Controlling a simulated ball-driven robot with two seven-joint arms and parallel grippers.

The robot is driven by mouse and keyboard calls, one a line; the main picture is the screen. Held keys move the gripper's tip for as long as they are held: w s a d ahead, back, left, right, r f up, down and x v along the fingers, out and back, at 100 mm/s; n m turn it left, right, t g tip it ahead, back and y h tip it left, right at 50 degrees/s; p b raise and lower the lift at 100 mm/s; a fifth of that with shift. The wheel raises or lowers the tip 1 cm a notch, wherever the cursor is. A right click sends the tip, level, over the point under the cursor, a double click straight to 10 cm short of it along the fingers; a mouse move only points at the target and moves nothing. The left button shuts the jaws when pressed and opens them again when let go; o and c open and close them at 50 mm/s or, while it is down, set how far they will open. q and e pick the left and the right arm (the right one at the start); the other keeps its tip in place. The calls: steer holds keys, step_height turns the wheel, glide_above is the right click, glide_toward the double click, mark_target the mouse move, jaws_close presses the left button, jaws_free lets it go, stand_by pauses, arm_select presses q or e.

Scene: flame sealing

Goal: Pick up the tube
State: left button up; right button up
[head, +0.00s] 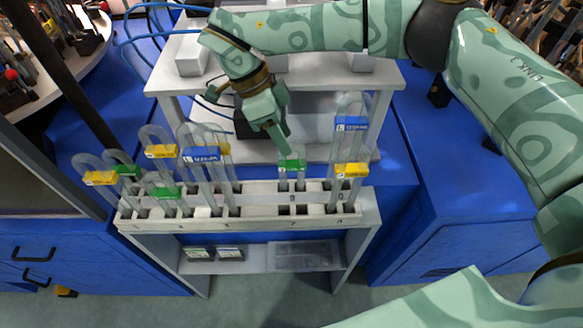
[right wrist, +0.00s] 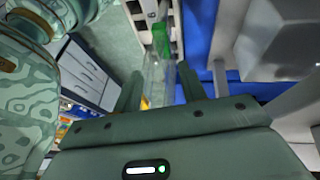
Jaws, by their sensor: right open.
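Several clear U-shaped glass tubes with coloured labels stand upright in a white rack (head: 255,222). A green-labelled tube (head: 292,164) stands in the rack's middle right, directly below my right gripper (head: 283,143). In the right wrist view, a green label (right wrist: 161,38) and clear glass show beyond and between the two fingers of the right gripper (right wrist: 159,75). The gripper is open. I cannot tell whether its fingers touch the glass. Blue-labelled tubes (head: 202,154) and yellow-labelled tubes (head: 100,178) stand to the left, and a blue-and-yellow pair (head: 351,124) to the right. My left gripper is not visible.
A white shelf unit (head: 380,76) stands behind the rack. Blue cabinets (head: 425,205) flank it. Small boxes (head: 213,254) lie on the shelf below the rack. A dark post (head: 75,75) stands at the left.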

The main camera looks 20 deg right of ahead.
steer(key=x, duration=0.3)
steer(key=shift+s+f, duration=0.2)
jaws_close()
